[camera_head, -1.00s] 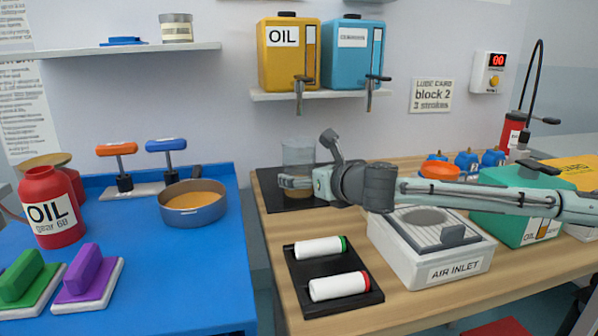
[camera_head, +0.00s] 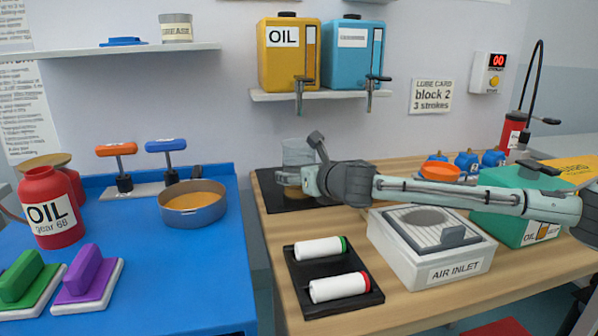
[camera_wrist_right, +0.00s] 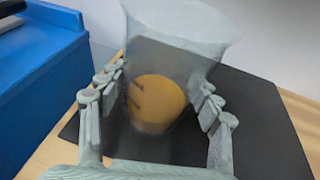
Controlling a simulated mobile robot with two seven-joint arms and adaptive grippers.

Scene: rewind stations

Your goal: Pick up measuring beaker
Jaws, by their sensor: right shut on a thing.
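The measuring beaker (camera_head: 298,152) is clear grey and stands upright over the black mat (camera_head: 268,184) on the wooden table. In the right wrist view the beaker (camera_wrist_right: 172,50) shows an orange-yellow area low down and dark marks on its side. My right gripper (camera_head: 292,180) is shut on the beaker, with fingers on both sides of it; they also show in the right wrist view (camera_wrist_right: 160,100). I cannot tell whether the beaker's base touches the mat (camera_wrist_right: 260,130). My left gripper is not in view.
The air inlet box (camera_head: 432,250) and black tray (camera_head: 335,285) with two white cylinders stand in front. The blue bench (camera_head: 150,260) lies left, across a gap.

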